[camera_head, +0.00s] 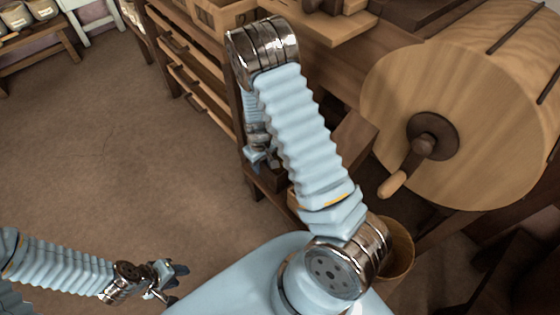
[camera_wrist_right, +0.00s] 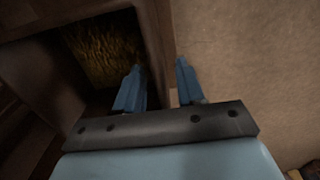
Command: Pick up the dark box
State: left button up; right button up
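I cannot pick out the dark box for certain in either view. In the head view the right gripper (camera_head: 262,160) hangs low beside the front of the wooden bench, partly hidden by my own arm. In the wrist view its fingers point at the edge of a dark wooden compartment (camera_wrist_right: 158,40), with floor to the right. My left gripper (camera_head: 172,282) is at the lower left over the floor, its fingers apart and empty.
A wooden bench with drawers (camera_head: 190,60) runs along the back. A large wooden drum with a crank (camera_head: 465,105) stands at the right, with a round tub (camera_head: 402,250) below. A straw-coloured thing (camera_wrist_right: 105,50) sits inside the compartment. The brown floor (camera_head: 110,150) at left is clear.

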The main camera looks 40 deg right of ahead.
grip_shut()
jog(key=shift+r, duration=0.1)
